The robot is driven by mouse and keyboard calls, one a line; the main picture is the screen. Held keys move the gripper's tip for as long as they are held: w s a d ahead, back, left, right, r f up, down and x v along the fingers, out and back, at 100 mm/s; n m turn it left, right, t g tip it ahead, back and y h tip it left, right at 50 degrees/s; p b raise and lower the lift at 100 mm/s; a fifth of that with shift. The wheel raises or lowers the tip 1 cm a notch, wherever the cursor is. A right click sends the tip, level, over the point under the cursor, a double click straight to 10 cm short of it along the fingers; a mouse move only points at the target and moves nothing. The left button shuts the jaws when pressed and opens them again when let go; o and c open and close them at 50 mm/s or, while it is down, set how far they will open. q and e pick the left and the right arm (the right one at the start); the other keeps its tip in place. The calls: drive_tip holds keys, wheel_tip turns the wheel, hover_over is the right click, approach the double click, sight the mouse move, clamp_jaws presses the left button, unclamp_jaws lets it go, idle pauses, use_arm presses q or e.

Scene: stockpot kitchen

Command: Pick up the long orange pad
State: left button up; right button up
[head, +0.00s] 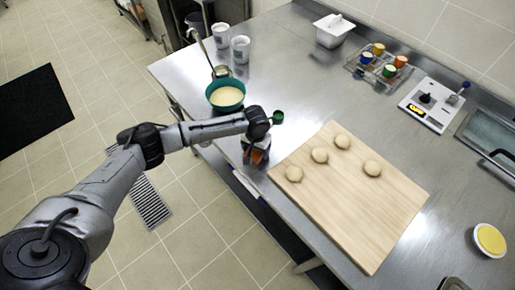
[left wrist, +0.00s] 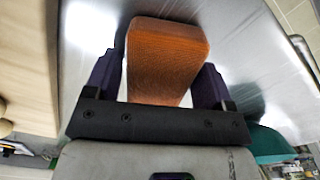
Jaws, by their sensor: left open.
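The long orange pad (left wrist: 165,55) lies on the steel table in the left wrist view, between the two fingers of my left gripper (left wrist: 158,80). The fingers stand apart on either side of the pad, and a gap shows at its sides. In the head view my left gripper (head: 257,157) is at the table's front edge, left of the wooden board, and hides most of the orange pad (head: 258,156). My right gripper is not in view.
The wooden board (head: 350,215) with several dough balls is just right of my left gripper. A green bowl (head: 226,94) stands behind and left, with a small green cup (head: 277,117) near the wrist. Two white containers (head: 240,50) stand farther back.

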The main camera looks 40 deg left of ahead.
use_arm(q)
drive_tip(key=c, duration=0.8)
drive_tip(key=shift+o, duration=0.2)
drive_tip(key=shift+r, duration=0.5)
wheel_tip(320, 180, up, 4)
drive_tip(key=shift+d+f+p, duration=0.15)
drive_tip(key=shift+f+p, duration=0.1)
drive_tip(key=shift+p, duration=0.15)
drive_tip(key=d+r, duration=0.6)
drive_tip(key=d, duration=0.5)
drive_tip(key=shift+d+r+p, duration=0.2)
drive_tip(key=shift+r+p, duration=0.05)
drive_tip(key=shift+p, duration=0.2)
drive_tip(key=shift+w, duration=0.1)
